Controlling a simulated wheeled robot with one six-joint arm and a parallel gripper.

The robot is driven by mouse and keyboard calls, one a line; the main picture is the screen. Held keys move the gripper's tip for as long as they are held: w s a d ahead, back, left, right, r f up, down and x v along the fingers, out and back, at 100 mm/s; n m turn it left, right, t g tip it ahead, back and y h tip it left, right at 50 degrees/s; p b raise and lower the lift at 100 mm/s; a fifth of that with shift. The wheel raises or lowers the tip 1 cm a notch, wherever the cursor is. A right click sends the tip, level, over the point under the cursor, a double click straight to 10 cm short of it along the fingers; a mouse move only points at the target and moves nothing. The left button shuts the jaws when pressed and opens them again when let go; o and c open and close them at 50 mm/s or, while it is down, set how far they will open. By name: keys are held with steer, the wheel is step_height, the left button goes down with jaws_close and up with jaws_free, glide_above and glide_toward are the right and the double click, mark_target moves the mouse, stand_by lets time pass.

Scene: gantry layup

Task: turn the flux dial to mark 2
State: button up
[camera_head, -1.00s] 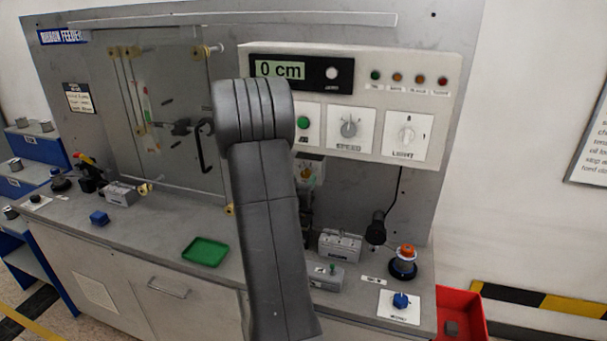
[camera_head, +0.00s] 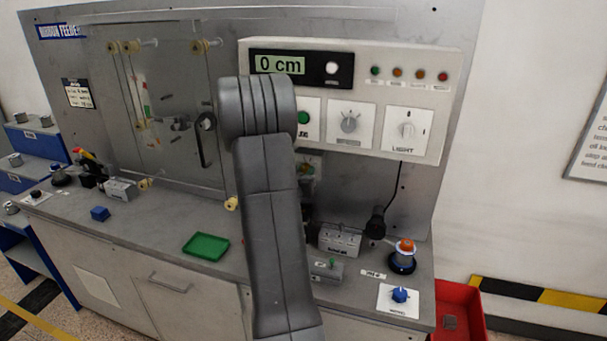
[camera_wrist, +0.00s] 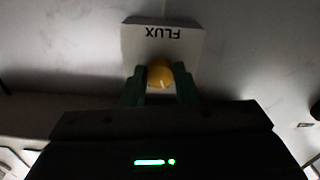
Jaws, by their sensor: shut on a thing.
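The flux dial is a yellow round knob (camera_wrist: 160,74) on a pale plate marked FLUX (camera_wrist: 165,42), which reads upside down in the wrist view. My gripper (camera_wrist: 160,84) has its two green fingers on either side of the knob and is shut on it. The knob's pointer and the marks around it cannot be made out. In the head view my arm covers most of the dial and gripper area, below the display panel.
The panel above holds a display reading 0 cm (camera_head: 280,64), a speed knob (camera_head: 350,122) and a light switch (camera_head: 407,130). The bench carries a green tray (camera_head: 206,246), a grey block (camera_head: 339,240), an orange-topped spool (camera_head: 404,256) and a blue knob (camera_head: 400,295).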

steer(key=shift+f+b, duration=0.15)
steer(key=shift+b, duration=0.2)
steer(key=shift+f+m+b, duration=0.1)
steer(key=shift+m+b, duration=0.6)
steer(key=shift+b, duration=0.3)
steer(key=m+b, duration=0.2)
steer(key=b, duration=0.1)
steer(key=shift+b, duration=0.3)
steer(key=m+b, duration=0.4)
steer(key=shift+r+m+b, duration=0.2)
steer(key=shift+m+b, duration=0.1)
steer(key=shift+m, duration=0.1)
steer(key=o, duration=1)
steer(key=shift+r, duration=0.1)
steer(key=shift+s, duration=0.1)
steer(key=b+v, duration=0.1)
steer(key=v, duration=1.2)
steer(key=shift+s+b, duration=0.3)
